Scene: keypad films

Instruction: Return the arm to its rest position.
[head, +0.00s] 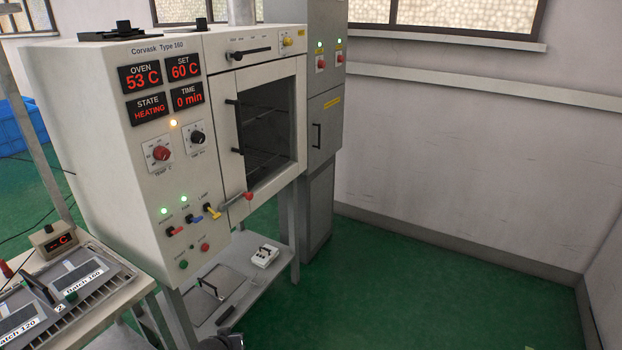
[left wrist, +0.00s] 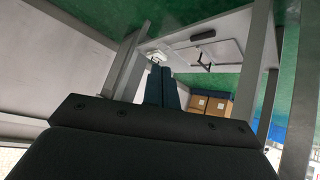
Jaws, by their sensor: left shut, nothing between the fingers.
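My left gripper (left wrist: 168,88) shows in the left wrist view, its two dark fingers together with nothing between them. It is apart from the low shelf (left wrist: 225,42) beyond the fingertips. In the head view only a small dark piece shows at the bottom edge, and I cannot tell which part of my arm it is. The oven (head: 95,130) stands at the left with its door (head: 268,125) shut. Its display reads 53 C, set 60 C, heating, 0 min. My right gripper is in neither view.
A low shelf (head: 228,308) under the oven holds a white device (head: 265,256). A bench at the lower left carries labelled trays (head: 80,285) and a small readout box (head: 54,240). Cardboard boxes (left wrist: 209,108) show in the wrist view. The green floor (head: 420,290) at right is clear.

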